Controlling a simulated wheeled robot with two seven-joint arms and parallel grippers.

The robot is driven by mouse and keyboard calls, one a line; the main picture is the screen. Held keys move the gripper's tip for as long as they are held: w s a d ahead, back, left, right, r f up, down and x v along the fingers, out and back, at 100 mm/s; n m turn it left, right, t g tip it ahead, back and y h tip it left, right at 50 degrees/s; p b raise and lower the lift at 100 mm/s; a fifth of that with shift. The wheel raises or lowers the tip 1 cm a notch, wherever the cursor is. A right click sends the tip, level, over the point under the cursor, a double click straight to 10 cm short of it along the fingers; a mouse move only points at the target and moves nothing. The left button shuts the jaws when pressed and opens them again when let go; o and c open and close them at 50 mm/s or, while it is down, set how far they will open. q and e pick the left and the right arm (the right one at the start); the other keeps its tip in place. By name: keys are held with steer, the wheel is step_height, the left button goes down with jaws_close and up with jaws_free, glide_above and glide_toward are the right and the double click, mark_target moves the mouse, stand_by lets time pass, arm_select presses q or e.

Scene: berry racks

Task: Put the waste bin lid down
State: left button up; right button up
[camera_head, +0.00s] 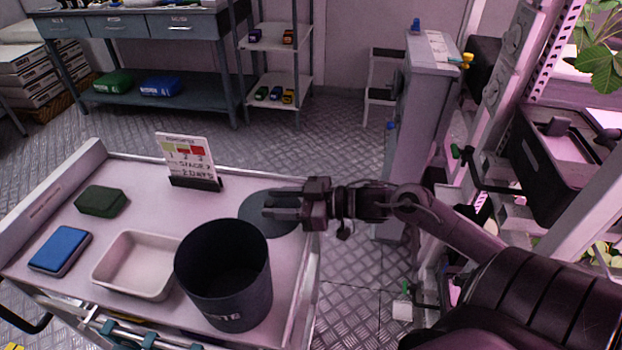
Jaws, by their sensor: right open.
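The waste bin (225,305) is a dark open-topped cylinder standing upright at the near right of the cart top. Its lid (256,225) is a dark flat disc just behind the bin, at the right edge of the cart; it appears to lie flat on the surface. My right gripper (268,205) reaches in from the right over the lid with its fingers apart. Whether the fingers touch the lid cannot be told. My left gripper does not show.
The cart top (140,195) also holds a white tray (110,283), a blue box (60,250), a green box (102,201) and a small sign (186,158). A grey cabinet (420,100) and racks stand to the right. The cart's middle is clear.

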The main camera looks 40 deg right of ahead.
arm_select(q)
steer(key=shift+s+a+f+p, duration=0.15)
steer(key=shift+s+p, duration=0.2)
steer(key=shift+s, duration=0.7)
arm_select(e)
steer(key=v, duration=1)
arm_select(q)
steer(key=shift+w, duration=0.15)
